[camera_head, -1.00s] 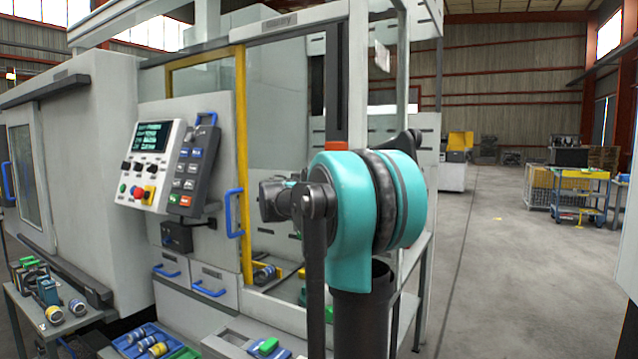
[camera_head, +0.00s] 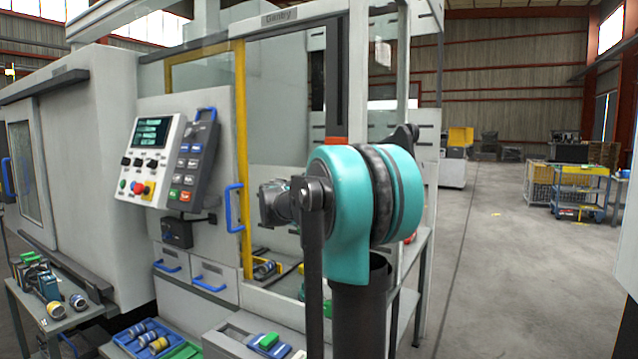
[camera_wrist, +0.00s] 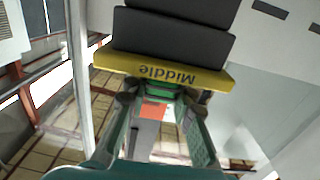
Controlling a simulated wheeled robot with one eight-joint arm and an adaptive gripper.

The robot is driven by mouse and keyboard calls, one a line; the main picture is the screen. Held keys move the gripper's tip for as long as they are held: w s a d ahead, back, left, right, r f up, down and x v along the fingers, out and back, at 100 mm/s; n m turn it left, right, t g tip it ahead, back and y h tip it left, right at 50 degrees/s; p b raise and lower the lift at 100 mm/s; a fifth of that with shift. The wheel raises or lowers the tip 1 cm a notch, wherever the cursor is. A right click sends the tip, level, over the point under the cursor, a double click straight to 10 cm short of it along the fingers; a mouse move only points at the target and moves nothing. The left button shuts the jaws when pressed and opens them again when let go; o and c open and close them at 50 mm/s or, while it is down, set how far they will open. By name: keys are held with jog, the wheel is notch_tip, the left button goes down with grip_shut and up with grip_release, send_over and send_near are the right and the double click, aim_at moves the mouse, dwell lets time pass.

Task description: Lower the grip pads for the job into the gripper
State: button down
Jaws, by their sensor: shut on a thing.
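In the wrist view my gripper (camera_wrist: 162,96) has its two fingers closing from either side on a green block (camera_wrist: 160,88). The block sits right under a yellow plate (camera_wrist: 150,70) marked "Middle", whose lettering reads upside down. Dark stacked blocks (camera_wrist: 172,40) are beyond the plate. Whether the green block touches the plate I cannot tell. I cannot make out which parts are the grip pads.
The machine has a control panel (camera_head: 150,160), a yellow door frame (camera_head: 241,150) and a blue handle (camera_head: 234,208). A blue tray (camera_head: 122,345) of cylinders stands low in front. A side bench (camera_head: 50,318) holds small parts at left. The floor at right (camera_head: 500,270) is open.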

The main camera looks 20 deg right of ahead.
jog(key=shift+f, duration=1.6)
jog(key=shift+f, duration=0.2)
jog(key=shift+f, duration=1.8)
jog(key=shift+f, duration=0.1)
jog(key=c, duration=1.2)
grip_release()
jog(key=shift+s+a, duration=0.1)
jog(key=shift+a, duration=0.05)
